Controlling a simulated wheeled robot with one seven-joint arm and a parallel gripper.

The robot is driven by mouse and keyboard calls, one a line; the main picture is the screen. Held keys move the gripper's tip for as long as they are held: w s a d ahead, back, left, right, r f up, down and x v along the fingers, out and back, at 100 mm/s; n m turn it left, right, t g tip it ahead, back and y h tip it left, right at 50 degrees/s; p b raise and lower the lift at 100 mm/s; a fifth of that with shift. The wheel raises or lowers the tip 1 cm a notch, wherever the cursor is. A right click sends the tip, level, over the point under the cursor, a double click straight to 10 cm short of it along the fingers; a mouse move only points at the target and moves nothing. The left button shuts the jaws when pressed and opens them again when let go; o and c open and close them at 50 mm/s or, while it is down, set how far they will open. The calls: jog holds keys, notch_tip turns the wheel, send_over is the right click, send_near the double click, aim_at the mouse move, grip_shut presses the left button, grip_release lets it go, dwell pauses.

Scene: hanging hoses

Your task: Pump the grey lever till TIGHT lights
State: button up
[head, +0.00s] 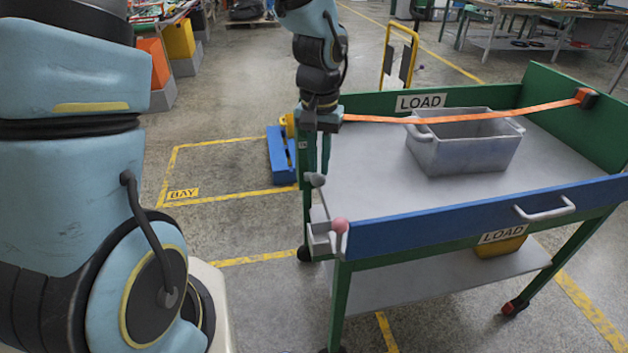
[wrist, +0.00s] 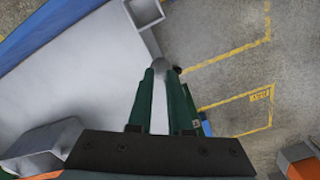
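The cart's left end carries a small grey bracket (head: 322,240) with a grey rounded knob (head: 315,180) above it, which looks like the lever's end. The knob also shows in the wrist view (wrist: 177,70), just past the fingertips. My gripper (head: 319,172) points down over that end, its dark green fingers close to the knob. In the wrist view my gripper (wrist: 161,72) shows a clear gap between the fingers; contact with the lever cannot be made out. A pink ball (head: 340,226) sits at the cart's corner. No TIGHT label is readable.
An orange strap (head: 470,117) crosses the cart over a grey bin (head: 463,150) to a dark fitting (head: 586,98) on the green end wall. A blue side rail (head: 470,222) edges the near side. The taped BAY floor area (head: 225,180) is mostly clear.

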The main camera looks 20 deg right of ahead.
aim_at(320, 183)
jog(key=shift+s+f+b, duration=0.2)
jog(key=shift+f+b, duration=0.25)
jog(key=shift+f, duration=0.2)
jog(key=shift+s+f+b, duration=0.25)
jog(key=shift+f+b, duration=0.2)
jog(key=shift+f, duration=0.15)
jog(key=shift+s+f+b, duration=0.2)
jog(key=shift+f+b, duration=0.25)
jog(key=shift+f, duration=0.3)
jog(key=shift+s+a+f+b, duration=0.1)
jog(key=shift+s+f+b, duration=0.1)
jog(key=shift+f+b, duration=0.5)
jog(key=shift+s+f+b, duration=0.2)
jog(key=shift+f+b, duration=0.3)
jog(key=shift+f, duration=0.35)
jog(key=r+p, duration=0.1)
jog(key=r, duration=0.1)
jog(key=r+p, duration=0.1)
jog(key=p, duration=0.1)
jog(key=shift+w+r, duration=0.2)
jog(key=shift+r, duration=0.2)
jog(key=shift+w+r+p, duration=0.35)
jog(key=shift+r+p, duration=0.35)
jog(key=shift+p, duration=0.05)
jog(key=shift+w+r+p, duration=0.3)
jog(key=shift+r+p, duration=0.35)
jog(key=shift+p, duration=0.05)
jog(key=shift+w+r+p, duration=0.35)
jog(key=shift+r+p, duration=0.35)
jog(key=shift+p, duration=0.05)
